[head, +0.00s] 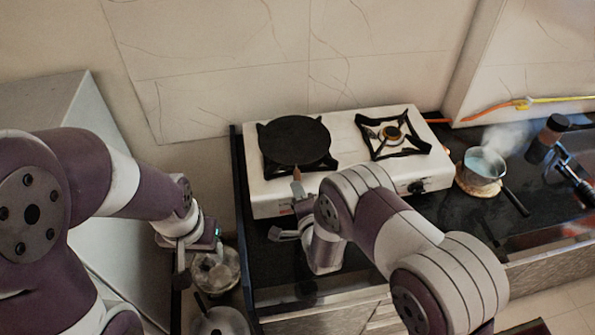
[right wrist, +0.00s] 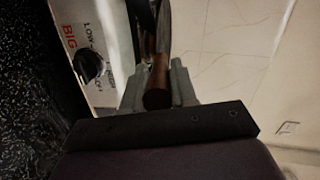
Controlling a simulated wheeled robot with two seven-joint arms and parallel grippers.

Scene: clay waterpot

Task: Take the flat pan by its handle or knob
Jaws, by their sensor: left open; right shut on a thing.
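The flat pan (head: 295,141) is a round black disc lying on the left burner of the white stove. Its brown handle (head: 298,176) points toward the front of the stove. My right gripper (head: 300,196) is shut on this handle. In the right wrist view the brown handle (right wrist: 158,76) stands between the grey fingers of my right gripper (right wrist: 159,88), and the pan's disc is mostly out of sight there. My left gripper (head: 194,252) is open and empty, off the stove's left side, apart from the pan.
The white stove (head: 370,176) has an empty right burner (head: 392,135). A steaming saucepan (head: 484,167) stands on a round mat at the right, its handle pointing forward. A pot (head: 218,270) and a lidded pot (head: 220,322) sit low, near my left gripper.

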